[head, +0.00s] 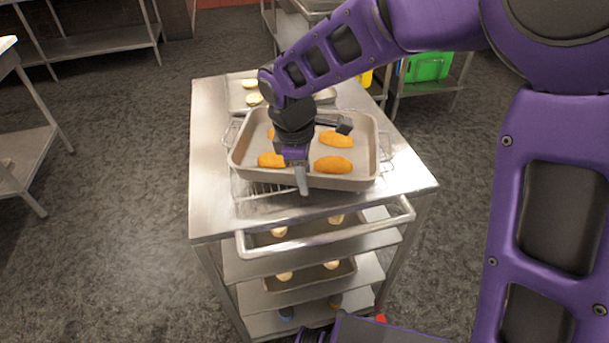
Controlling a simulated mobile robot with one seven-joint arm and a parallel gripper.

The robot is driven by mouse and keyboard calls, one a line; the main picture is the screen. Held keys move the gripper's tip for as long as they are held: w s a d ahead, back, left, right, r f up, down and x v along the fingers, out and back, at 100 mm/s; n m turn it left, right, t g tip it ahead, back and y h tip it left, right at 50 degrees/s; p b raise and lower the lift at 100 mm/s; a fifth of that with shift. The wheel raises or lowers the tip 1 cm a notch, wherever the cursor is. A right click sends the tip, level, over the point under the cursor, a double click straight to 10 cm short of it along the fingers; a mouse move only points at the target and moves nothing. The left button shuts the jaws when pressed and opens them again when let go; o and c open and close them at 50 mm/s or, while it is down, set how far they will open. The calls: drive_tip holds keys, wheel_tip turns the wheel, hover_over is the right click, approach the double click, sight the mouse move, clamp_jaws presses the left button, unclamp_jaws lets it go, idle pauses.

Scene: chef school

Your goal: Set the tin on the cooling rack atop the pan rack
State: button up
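The tin (247,162) is a beige rectangular pan holding several orange-brown pastries. It is over the wire cooling rack (262,189), which shows past the tin at its front left and sides. The tin appears to rest on the rack, but their contact is hidden. The rack lies on the steel top of the pan rack (212,205). My gripper (322,152) is over the tin, its two fingers spread well apart. One finger hangs at the tin's near wall and the other is above its inside.
Another tray (236,104) with pale rounds stands behind the tin on the same top. Trays with food fill the shelves below (290,282). Steel tables stand at left (22,160) and behind, with a green board (428,67). The floor at left is clear.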

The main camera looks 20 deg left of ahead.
drive_tip(key=shift+r, duration=0.1)
wheel_tip(320, 180, up, 12)
drive_tip(key=s+a+p, duration=0.1)
drive_tip(key=shift+s, duration=0.3)
idle(0.3)
